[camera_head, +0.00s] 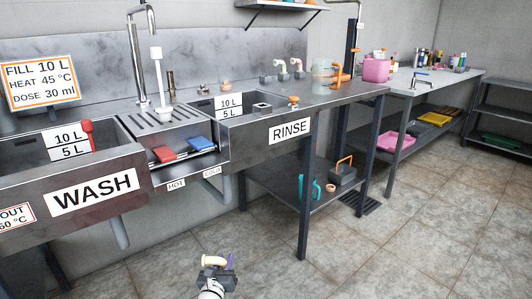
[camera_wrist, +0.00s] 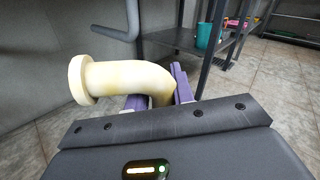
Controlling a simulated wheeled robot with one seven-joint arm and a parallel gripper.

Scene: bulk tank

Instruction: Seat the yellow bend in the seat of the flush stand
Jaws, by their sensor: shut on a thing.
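My gripper (camera_head: 226,263) is low over the floor in the head view, in front of the sinks and well below the counter. It is shut on the yellow bend (camera_head: 211,260), a pale cream-yellow elbow pipe. In the wrist view the bend (camera_wrist: 120,78) lies between the purple fingers (camera_wrist: 160,97), its flanged end pointing left and its other end hidden down between them. A dark upright stand (camera_head: 351,48) at the counter's right end may be the flush stand; I cannot make out its seat.
Several similar bends (camera_head: 282,70) stand along the back of the counter, near a clear jug (camera_head: 325,72) and an orange part (camera_head: 341,75). The floor (camera_head: 400,230) at right is clear.

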